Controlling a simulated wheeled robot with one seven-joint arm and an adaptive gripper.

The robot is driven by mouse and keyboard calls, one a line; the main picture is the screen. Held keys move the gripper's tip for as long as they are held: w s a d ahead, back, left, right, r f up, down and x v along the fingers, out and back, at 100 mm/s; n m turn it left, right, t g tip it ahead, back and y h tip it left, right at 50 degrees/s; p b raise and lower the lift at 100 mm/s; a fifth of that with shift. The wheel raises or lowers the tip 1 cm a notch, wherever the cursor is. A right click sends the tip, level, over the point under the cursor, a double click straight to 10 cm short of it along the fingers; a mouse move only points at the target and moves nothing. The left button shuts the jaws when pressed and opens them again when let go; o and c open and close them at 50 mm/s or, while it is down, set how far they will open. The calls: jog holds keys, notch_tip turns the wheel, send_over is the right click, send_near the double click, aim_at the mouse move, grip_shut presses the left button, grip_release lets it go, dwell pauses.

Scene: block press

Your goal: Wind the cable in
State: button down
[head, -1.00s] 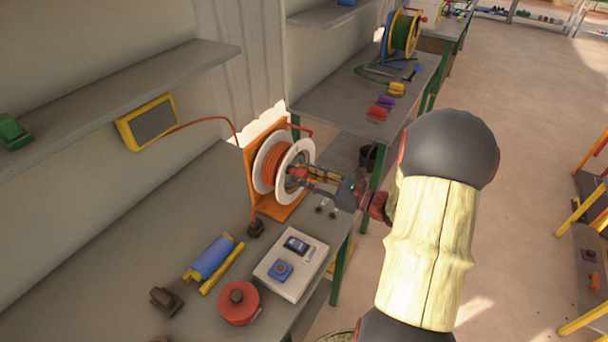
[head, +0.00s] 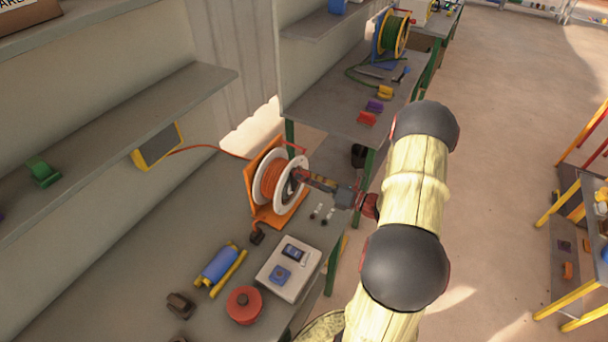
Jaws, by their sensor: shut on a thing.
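The cable reel (head: 268,182) has white flanges and orange cable wound on it. It stands in an orange frame (head: 250,178) on the near workbench. The plug end (head: 257,236) of the cable hangs at the foot of the frame. My gripper (head: 301,176) reaches in from the right and is shut at the reel's near face, seemingly on its crank handle; the fingertips are small and partly hidden against the flange.
A white control box (head: 288,268), a blue roller (head: 217,262) with yellow parts, a red round knob (head: 244,303) and a brown block (head: 180,304) lie on the bench in front. A green-cable reel (head: 391,35) stands on the far bench.

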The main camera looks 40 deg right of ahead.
jog(key=shift+w+d+r+m+p, duration=0.1)
jog(key=shift+d+m+p, duration=0.2)
jog(key=shift+d+p, duration=0.05)
dwell(0.3)
jog(key=c, duration=1.4)
grip_release()
jog(key=v, duration=1.2)
